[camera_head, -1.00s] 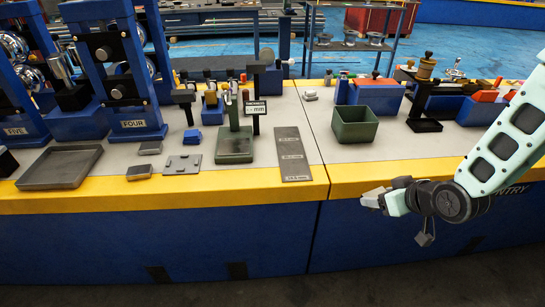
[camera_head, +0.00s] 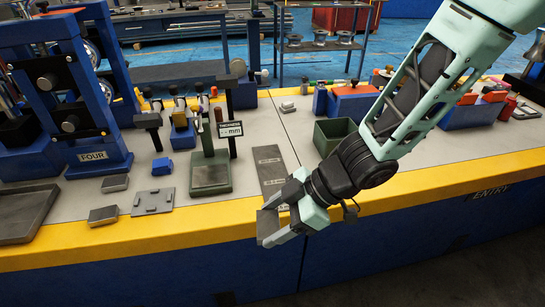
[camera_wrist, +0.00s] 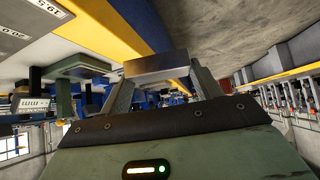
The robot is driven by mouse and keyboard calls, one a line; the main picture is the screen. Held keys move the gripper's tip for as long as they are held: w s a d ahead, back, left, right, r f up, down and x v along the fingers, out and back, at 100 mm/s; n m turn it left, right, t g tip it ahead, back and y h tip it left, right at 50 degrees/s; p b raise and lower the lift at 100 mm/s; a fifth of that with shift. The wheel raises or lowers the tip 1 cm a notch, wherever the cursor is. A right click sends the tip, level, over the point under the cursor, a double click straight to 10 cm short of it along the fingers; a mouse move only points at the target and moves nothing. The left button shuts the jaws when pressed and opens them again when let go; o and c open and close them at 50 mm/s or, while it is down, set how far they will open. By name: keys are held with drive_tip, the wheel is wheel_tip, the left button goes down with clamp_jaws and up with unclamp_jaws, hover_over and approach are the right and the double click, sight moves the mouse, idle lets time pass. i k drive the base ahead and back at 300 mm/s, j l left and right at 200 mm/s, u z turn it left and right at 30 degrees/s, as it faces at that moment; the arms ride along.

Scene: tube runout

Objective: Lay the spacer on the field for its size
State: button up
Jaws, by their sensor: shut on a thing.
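My gripper (camera_head: 275,221) is shut on a flat grey spacer (camera_head: 266,226). It is held out in front of the bench's yellow front edge, near the low end of the field plate. In the wrist view the spacer (camera_wrist: 156,65) sits level between both fingertips. The field plate (camera_head: 268,157) is a long dark strip lying on the bench, with labelled fields. My gripper hides its near end in the head view. Part of the plate (camera_wrist: 30,22) shows upside down in the wrist view; one label appears to read 19.5.
A green gauge stand (camera_head: 210,178) with a small mm display (camera_head: 231,129) stands left of the plate. A green bin (camera_head: 333,133) is to its right. Grey blocks (camera_head: 103,215) and a flat fixture (camera_head: 153,201) lie further left, beside a dark tray (camera_head: 22,217).

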sight(271, 172)
drive_tip(key=i, duration=1)
